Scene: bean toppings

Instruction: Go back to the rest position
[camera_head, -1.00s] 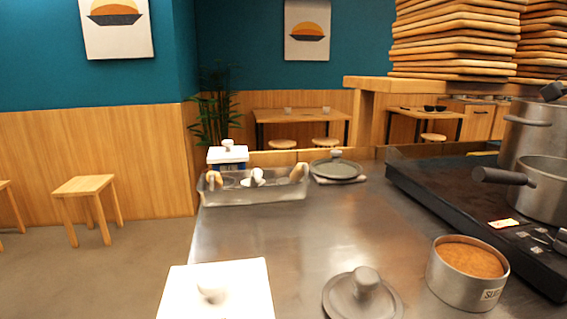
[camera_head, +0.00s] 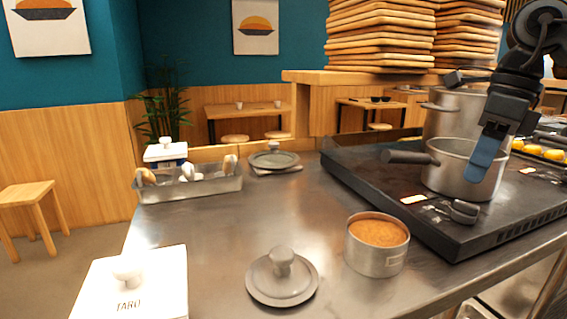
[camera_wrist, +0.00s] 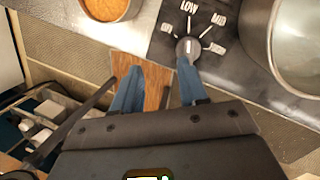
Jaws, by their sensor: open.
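My gripper (camera_head: 485,165) is at the right in the head view, pointing down in front of the saucepan on the stove. In the wrist view its two blue fingers (camera_wrist: 158,82) are apart with nothing between them. The right fingertip appears just below the stove knob (camera_wrist: 188,47), which has LOW and MID marks around it. Whether it touches the knob is unclear. The knob also shows in the head view (camera_head: 464,211).
The black stove (camera_head: 370,175) carries a saucepan (camera_head: 455,178) and a taller pot (camera_head: 440,118). A round tin with brown filling (camera_head: 377,258), a grey lid (camera_head: 282,285) and a white TARO box (camera_head: 150,290) stand on the counter. A utensil tray (camera_head: 195,190) is further back.

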